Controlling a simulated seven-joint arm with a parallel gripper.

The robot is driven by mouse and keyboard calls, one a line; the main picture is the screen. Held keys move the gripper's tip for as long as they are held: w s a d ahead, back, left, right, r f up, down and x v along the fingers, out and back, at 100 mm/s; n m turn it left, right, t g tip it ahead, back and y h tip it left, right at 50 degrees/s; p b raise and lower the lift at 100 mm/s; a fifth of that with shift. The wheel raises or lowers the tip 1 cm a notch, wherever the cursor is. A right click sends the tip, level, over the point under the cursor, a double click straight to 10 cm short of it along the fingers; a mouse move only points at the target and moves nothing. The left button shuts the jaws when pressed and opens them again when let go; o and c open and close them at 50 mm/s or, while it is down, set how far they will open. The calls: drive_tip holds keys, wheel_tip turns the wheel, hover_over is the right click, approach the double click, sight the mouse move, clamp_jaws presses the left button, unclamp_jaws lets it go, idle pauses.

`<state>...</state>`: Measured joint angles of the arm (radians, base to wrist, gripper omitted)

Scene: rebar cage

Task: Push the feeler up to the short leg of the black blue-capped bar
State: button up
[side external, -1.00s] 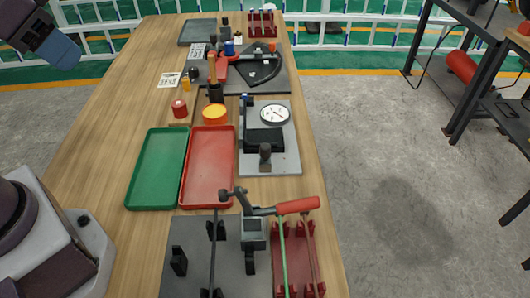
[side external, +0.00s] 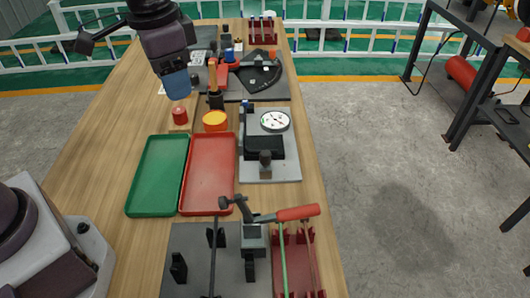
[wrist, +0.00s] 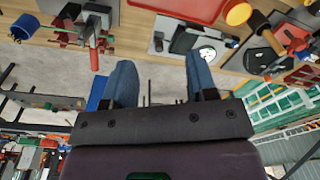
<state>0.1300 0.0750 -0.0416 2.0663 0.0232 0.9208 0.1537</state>
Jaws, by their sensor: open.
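A grey gauge plate (side external: 287,168) lies right of the trays, with a white dial (side external: 275,121), a black block (side external: 264,147) and a dark knobbed post (side external: 265,163). The feeler seems to belong to this gauge, but I cannot single it out. A thin black bar (side external: 241,135) with a blue tip stands along the plate's left edge; its short leg is not clear. The dial also shows in the wrist view (wrist: 207,54). My gripper (side external: 177,86) is open and empty, in the air left of the gauge; its two blue fingers are apart in the wrist view (wrist: 160,80).
A green tray (side external: 134,194) and red tray (side external: 187,198) lie left of the gauge. A bending fixture with a red handle (side external: 298,212) stands nearer. Behind are an orange disc (side external: 215,121), a red jar (side external: 179,115) and a dark angle plate (side external: 262,76). Bare wood lies at left.

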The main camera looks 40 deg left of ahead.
sight(265, 153)
drive_tip(key=w+d+f+m+g, duration=0.1)
drive_tip(key=w+d+f+m, duration=0.35)
drive_tip(key=w, duration=0.25)
drive_tip(key=w+d+f+m, duration=0.3)
drive_tip(key=w+f+m, duration=0.1)
drive_tip(key=w+f, duration=0.25)
drive_tip(key=f, duration=1.1)
drive_tip(key=shift+w+a+f, duration=0.1)
drive_tip(key=shift+a+f, duration=0.15)
